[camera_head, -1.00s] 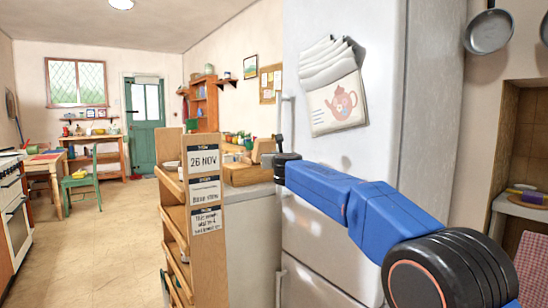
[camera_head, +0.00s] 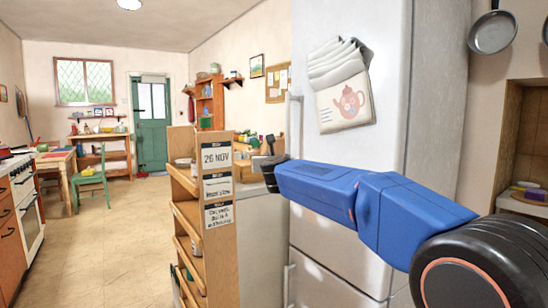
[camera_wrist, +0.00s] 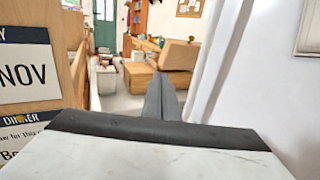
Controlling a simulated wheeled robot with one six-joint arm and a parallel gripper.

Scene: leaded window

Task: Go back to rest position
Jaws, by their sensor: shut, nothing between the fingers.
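My gripper (camera_head: 268,148) shows small at the end of my blue arm in the head view. It is in front of the gap between the wooden shelf unit and the fridge. In the wrist view its two dark fingers (camera_wrist: 163,98) lie together, shut and empty. They point toward the worktop and the green door. Nothing is seen touching the fingers.
The white fridge (camera_head: 345,190) stands close behind my arm. The wooden shelf unit (camera_head: 187,205) with date cards (camera_head: 217,155) is left of my gripper. A worktop (camera_head: 262,190) lies beyond. The tiled floor (camera_head: 115,235) is open at left, beside the stove (camera_head: 27,205).

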